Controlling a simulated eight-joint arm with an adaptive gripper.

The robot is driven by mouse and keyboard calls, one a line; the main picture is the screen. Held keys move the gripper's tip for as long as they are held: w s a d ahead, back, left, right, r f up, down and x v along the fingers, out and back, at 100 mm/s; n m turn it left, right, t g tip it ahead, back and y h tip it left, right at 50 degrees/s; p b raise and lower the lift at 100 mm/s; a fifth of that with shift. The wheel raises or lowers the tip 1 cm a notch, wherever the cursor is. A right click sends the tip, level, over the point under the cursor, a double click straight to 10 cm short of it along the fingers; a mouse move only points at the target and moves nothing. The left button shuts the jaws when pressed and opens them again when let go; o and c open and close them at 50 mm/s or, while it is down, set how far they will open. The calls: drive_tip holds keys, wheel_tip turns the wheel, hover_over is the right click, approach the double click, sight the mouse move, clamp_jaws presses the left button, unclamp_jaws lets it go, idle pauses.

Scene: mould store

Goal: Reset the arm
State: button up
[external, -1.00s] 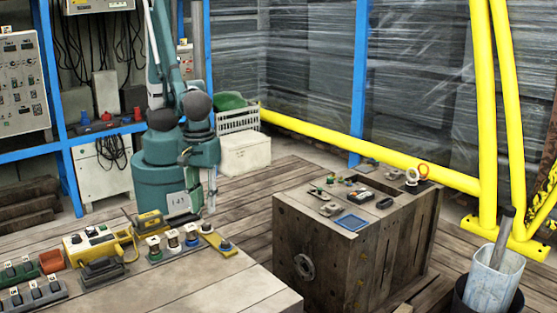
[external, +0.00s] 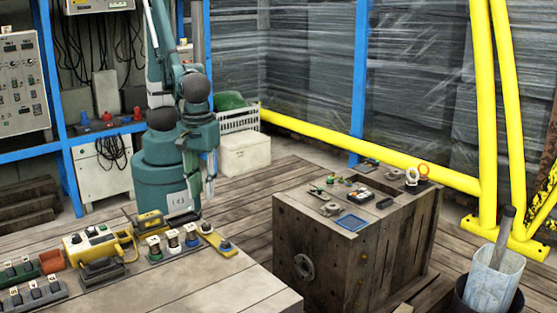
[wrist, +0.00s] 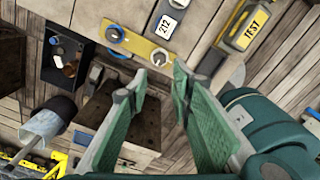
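My gripper (external: 200,192) hangs low beside my teal base in the external view, above the floor behind the left bench. In the wrist view, the two green fingers of my gripper (wrist: 157,88) stand apart, with nothing held between them. Beyond the fingertips there is a yellow strip (wrist: 128,40) with round ringed pieces on it. The external view also shows the yellow strip (external: 217,243) at the right end of the row on the left bench. My arm is folded, with its upper links near the blue frame.
The left bench (external: 225,290) holds a yellow-and-grey device (external: 90,242), knobbed pieces and small labelled blocks. A wooden crate (external: 325,250) with small parts on top stands to the right. A bucket (external: 490,280) and yellow rails (external: 488,110) are at far right. Plank floor lies between bench and crate.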

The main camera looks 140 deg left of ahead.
drive_tip(key=s+a+r+m+t, duration=0.3)
drive_tip(key=s+a+r+m, duration=0.3)
drive_tip(key=m, duration=0.5)
drive_tip(key=s+a+r+m+t+p, duration=0.1)
drive_tip(key=s+a+r+m+t, duration=0.3)
drive_tip(key=m, duration=0.8)
drive_tip(key=s+a+r, duration=0.2)
drive_tip(key=s+r, duration=0.1)
drive_tip(key=shift+s+r, duration=0.2)
drive_tip(key=shift+s, duration=0.1)
